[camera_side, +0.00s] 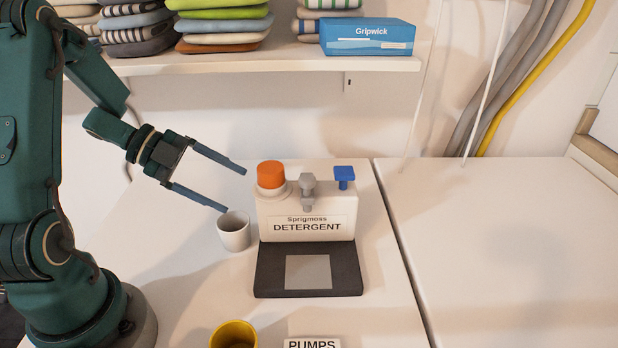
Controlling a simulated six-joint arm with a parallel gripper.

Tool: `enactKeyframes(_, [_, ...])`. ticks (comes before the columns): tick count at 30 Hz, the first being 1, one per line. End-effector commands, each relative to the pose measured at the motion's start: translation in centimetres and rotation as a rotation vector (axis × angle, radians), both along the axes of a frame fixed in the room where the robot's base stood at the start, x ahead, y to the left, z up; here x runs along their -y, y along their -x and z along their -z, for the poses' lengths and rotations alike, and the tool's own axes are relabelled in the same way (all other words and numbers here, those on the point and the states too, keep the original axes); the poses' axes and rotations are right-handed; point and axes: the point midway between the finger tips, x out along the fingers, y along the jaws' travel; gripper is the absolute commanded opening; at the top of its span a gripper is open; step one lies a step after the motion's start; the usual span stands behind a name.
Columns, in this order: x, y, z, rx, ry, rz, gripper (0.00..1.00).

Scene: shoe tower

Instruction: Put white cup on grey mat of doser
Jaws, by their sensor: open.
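The white cup (234,237) stands upright on the white table, just left of the detergent doser (307,228). The grey mat (308,271) is a light grey square on the doser's dark base (271,277), and it is bare. The doser has an orange knob, a grey tap and a blue tap on top. My gripper (236,190) is open and empty. Its two fingers point right and down, above and a little behind the cup, near the doser's left side. They do not appear to touch the cup.
A yellow cup (234,335) stands at the front edge of the picture, beside a "PUMPS" label (313,343). A shelf (275,64) with folded cloths and a blue box (367,37) hangs behind. The table right of the seam is clear.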

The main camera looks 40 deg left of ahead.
Motion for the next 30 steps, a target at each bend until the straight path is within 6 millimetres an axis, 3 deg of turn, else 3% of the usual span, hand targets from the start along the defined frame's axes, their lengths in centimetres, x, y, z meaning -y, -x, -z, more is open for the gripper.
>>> enactKeyframes(2, [0.2,-1.6,-0.9,0.074,-0.135,-0.055,0.76])
enactKeyframes(7, [-2.7,-6.3,-3.6,0.120,-0.306,-0.406,0.76])
enactKeyframes(12, [-5.4,-7.6,-7.0,0.101,-0.303,-0.819,0.76])
enactKeyframes(16, [-6.2,-6.1,-8.7,0.040,-0.225,-1.104,0.76])
enactKeyframes(20, [-5.5,-3.1,-9.2,-0.076,-0.103,-1.356,0.76])
enactKeyframes(24, [-2.1,1.4,-8.8,-0.263,0.051,-1.525,0.76])
enactKeyframes(30, [2.6,5.1,-8.0,-0.448,0.170,-1.520,0.76])
